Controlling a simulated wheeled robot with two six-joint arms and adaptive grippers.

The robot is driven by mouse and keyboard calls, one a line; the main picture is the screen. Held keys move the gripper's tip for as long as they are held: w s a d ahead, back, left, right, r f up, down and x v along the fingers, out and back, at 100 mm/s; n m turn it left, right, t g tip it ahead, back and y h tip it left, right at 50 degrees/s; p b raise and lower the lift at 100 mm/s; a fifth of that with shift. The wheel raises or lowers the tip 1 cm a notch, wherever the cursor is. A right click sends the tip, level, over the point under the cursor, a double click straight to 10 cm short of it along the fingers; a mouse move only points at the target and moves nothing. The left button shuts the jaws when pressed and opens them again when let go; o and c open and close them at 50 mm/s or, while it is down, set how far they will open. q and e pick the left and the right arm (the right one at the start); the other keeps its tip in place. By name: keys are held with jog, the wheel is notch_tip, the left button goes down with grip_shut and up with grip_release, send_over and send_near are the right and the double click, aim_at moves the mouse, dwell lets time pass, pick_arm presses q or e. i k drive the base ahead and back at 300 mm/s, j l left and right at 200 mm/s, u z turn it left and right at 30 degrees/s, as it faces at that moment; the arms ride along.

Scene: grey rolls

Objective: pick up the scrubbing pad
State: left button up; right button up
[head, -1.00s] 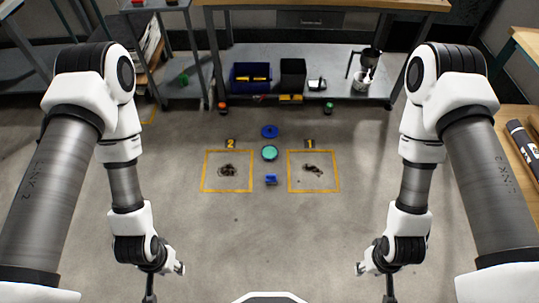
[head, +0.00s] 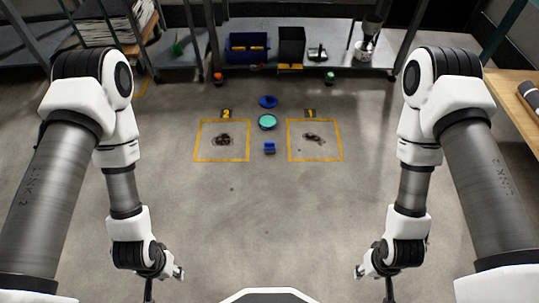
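Several small items lie on the grey floor between two yellow-outlined squares: a blue round disc (head: 268,101), a teal round disc (head: 267,121) in a dark rim, and a small blue block (head: 269,147). I cannot tell for sure which of them is the scrubbing pad. My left gripper (head: 164,281) hangs at the lower left and my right gripper (head: 375,280) at the lower right. Both are well short of these items and touch none of them. Their fingers are small and partly cut off by the bottom edge, so their opening is unclear.
The left square (head: 222,159), marked 2, and the right square (head: 315,159), marked 1, each hold a dark stain. Behind them a low shelf (head: 345,74) carries a blue bin (head: 235,47) and a black bin (head: 291,45). A wooden table (head: 515,95) stands at right. The near floor is clear.

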aim_at(270, 147)
jog(key=i+j, duration=0.3)
jog(key=i, duration=0.2)
jog(key=i+j, duration=0.25)
jog(key=i, duration=0.3)
jog(key=i+j, duration=0.3)
jog(key=i, duration=0.2)
jog(key=z, duration=0.05)
